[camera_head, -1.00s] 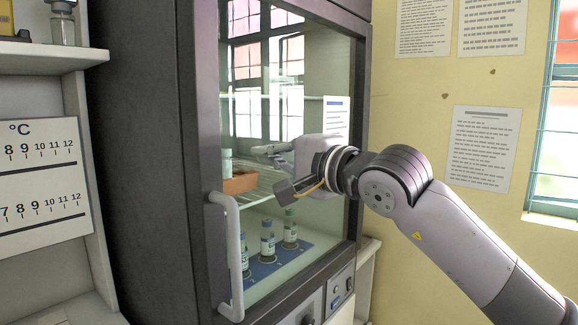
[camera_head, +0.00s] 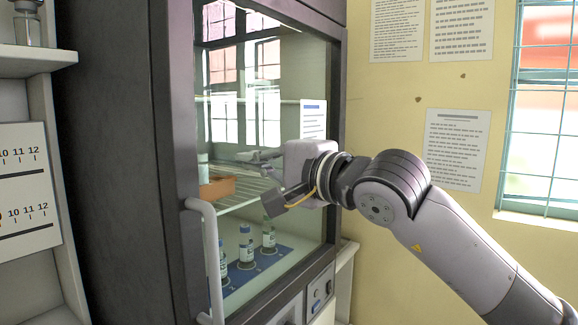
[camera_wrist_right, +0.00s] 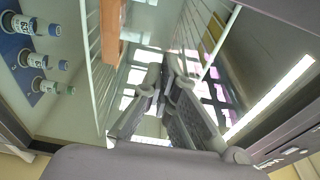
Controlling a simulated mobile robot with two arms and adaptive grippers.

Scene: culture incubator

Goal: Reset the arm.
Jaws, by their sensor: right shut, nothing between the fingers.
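My right arm (camera_head: 465,240) comes in from the right in the head view. Its gripper (camera_head: 252,158) points left, in front of the glass front of the dark incubator (camera_head: 120,150). The right gripper is shut with nothing between its fingers. Its fingers also show in the right wrist view (camera_wrist_right: 160,85), near each other, with the incubator's shelf and vials beyond. In the head view I cannot tell how far the fingertips are from the glass. My left gripper is not in view.
Several vials (camera_head: 246,243) stand on a blue mat (camera_head: 245,275) low in the incubator. An orange-brown rack (camera_head: 217,187) sits on the wire shelf above. The white door handle (camera_head: 206,250) stands out below left of the gripper. A papered yellow wall (camera_head: 400,100) is behind the arm.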

